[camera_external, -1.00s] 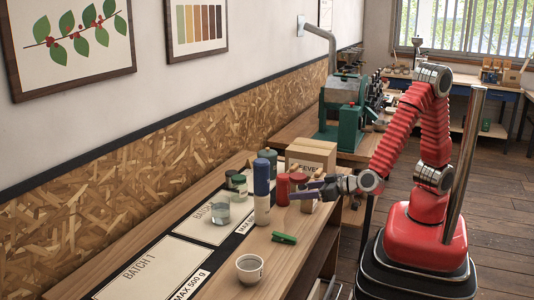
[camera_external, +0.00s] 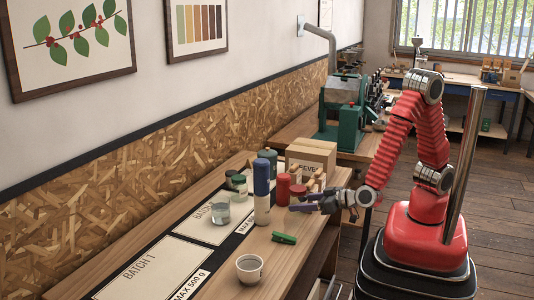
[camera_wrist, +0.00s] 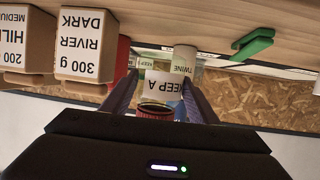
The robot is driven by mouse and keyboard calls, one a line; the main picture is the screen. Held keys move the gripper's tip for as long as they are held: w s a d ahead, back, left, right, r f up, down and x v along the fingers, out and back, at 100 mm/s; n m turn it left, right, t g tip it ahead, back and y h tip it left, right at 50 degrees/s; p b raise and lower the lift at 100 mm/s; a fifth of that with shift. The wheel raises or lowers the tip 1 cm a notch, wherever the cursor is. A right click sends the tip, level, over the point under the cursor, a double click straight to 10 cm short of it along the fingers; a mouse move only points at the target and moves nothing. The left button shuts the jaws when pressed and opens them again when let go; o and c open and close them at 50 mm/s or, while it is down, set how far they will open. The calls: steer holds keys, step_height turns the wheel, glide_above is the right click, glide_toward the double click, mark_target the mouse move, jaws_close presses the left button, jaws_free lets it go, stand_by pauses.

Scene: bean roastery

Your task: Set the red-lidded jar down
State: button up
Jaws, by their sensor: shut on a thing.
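The red-lidded jar shows its dark red lid (camera_external: 298,190) in the outside view, with its body mostly hidden behind my fingers. In the wrist view, which is upside down, the jar (camera_wrist: 157,86) has a white label reading "KEEP A" and sits between my fingers, lid toward the bottom of the picture. My gripper (camera_external: 296,207) is shut on it, low over the wooden bench (camera_external: 322,226). It also shows in the wrist view (camera_wrist: 157,80). I cannot tell whether the jar's base touches the bench.
A tall blue-topped container (camera_external: 262,178) and a red canister (camera_external: 283,187) stand close left of the jar. Labelled bags (camera_wrist: 86,45) and a cardboard box (camera_external: 312,155) stand near. A green clip (camera_external: 284,238) and a white cup (camera_external: 249,268) lie nearer the front.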

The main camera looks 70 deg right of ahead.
mark_target(302, 214)
steer(key=shift+f, duration=0.2)
steer(key=shift+f, duration=2)
steer(key=o, duration=1.1)
steer(key=shift+f, duration=0.1)
steer(key=shift+o, duration=0.2)
steer(key=shift+s+a+r, duration=0.1)
steer(key=shift+s+r, duration=0.25)
steer(key=shift+s, duration=0.3)
steer(key=d+v, duration=0.1)
steer(key=v, duration=0.9)
steer(key=shift+s+a+r, duration=0.15)
steer(key=shift+s+a, duration=0.15)
steer(key=shift+a, duration=0.2)
steer(key=shift+w, duration=0.1)
